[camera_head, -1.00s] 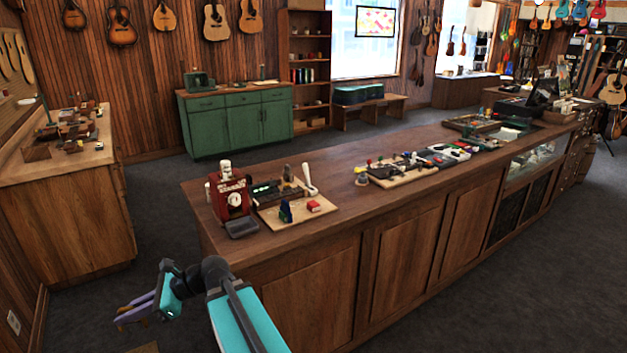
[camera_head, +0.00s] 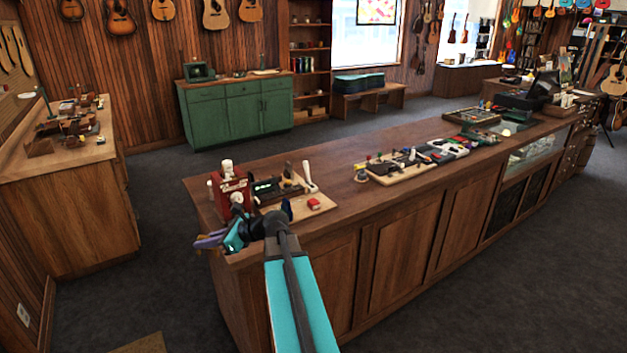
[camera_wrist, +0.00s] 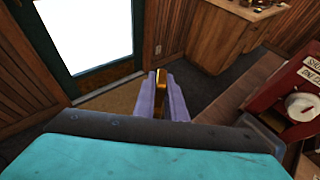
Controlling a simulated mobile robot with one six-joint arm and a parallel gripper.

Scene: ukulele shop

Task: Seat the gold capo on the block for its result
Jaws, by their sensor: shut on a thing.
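My gripper (camera_head: 208,241) has purple fingers and hangs at the left end of the long wooden counter, low in front of the red machine. In the wrist view my gripper (camera_wrist: 162,88) is shut on the gold capo (camera_wrist: 161,80), a narrow gold piece showing between the fingers. Most of the capo is hidden by them; in the head view I cannot make it out. The red machine (camera_head: 234,186) with a round dial stands on the counter; the wrist view shows it at the right (camera_wrist: 296,103). I cannot tell which part is the block.
A pale board (camera_head: 325,202) beside the machine carries a red piece (camera_head: 314,204), a white lever (camera_head: 309,177) and dark parts. A second board (camera_head: 400,176) with small parts lies further right. The counter (camera_head: 338,182) between them is clear. Dark floor lies left of the counter.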

